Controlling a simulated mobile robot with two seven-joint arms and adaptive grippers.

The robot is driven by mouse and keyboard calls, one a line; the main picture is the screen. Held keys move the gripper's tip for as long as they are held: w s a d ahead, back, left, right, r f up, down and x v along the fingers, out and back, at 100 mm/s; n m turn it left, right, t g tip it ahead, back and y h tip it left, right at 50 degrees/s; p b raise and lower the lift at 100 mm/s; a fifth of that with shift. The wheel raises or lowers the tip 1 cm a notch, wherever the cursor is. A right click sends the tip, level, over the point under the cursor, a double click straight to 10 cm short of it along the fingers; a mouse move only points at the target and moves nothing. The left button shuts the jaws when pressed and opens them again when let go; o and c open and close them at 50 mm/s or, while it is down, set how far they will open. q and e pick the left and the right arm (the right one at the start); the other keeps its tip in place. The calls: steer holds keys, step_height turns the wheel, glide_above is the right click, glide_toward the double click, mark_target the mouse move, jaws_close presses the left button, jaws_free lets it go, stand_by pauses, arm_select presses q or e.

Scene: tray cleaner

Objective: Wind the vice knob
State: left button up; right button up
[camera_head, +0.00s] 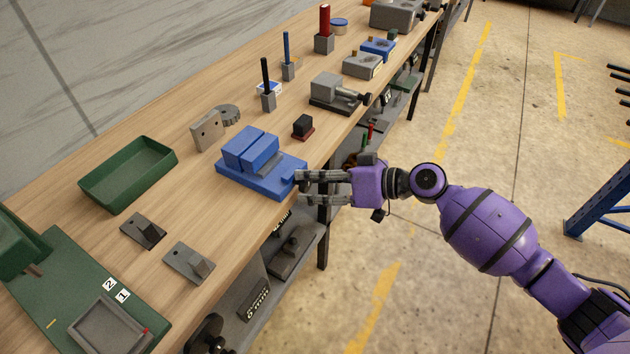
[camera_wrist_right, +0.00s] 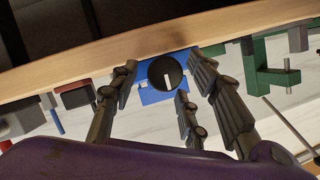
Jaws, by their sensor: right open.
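The blue vice (camera_head: 262,164) sits on the wooden bench near its front edge. In the right wrist view its black round knob (camera_wrist_right: 166,72), with a white mark, faces the camera in front of the blue body (camera_wrist_right: 150,95). My right gripper (camera_head: 302,188) is at the front end of the vice, over the bench edge. In the right wrist view the open fingers (camera_wrist_right: 165,95) are spread on both sides of the knob; I cannot tell whether any finger touches it. My left gripper is not in view.
A green tray (camera_head: 128,175) stands left of the vice, with two grey metal brackets (camera_head: 190,263) in front. A small black block on a red base (camera_head: 303,127) and a grey vice (camera_head: 338,93) stand farther back. A lower shelf (camera_head: 285,262) holds more items.

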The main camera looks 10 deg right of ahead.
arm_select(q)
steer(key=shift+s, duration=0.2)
arm_select(e)
steer(key=shift+a+f, duration=0.1)
steer(key=c, duration=1.1)
steer(key=shift+o, duration=0.2)
steer(key=shift+w+f+m+g+y+b, duration=0.1)
steer(key=shift+f+m+g+y+b, duration=0.35)
steer(key=shift+m+b, duration=0.65)
steer(key=shift+r+m+y+b, duration=0.1)
steer(key=shift+m+y+b, duration=0.45)
steer(key=shift+m+b, duration=0.4)
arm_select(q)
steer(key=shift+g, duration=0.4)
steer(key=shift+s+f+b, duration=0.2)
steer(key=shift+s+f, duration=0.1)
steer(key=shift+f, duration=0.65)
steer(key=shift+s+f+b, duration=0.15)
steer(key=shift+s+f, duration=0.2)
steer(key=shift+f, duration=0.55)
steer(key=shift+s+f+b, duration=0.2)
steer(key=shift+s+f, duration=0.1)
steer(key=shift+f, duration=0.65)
arm_select(e)
steer(key=shift+m+g+y, duration=0.25)
steer(key=shift+m+y, duration=0.05)
steer(key=shift+m, duration=0.15)
steer(key=shift+d, duration=0.2)
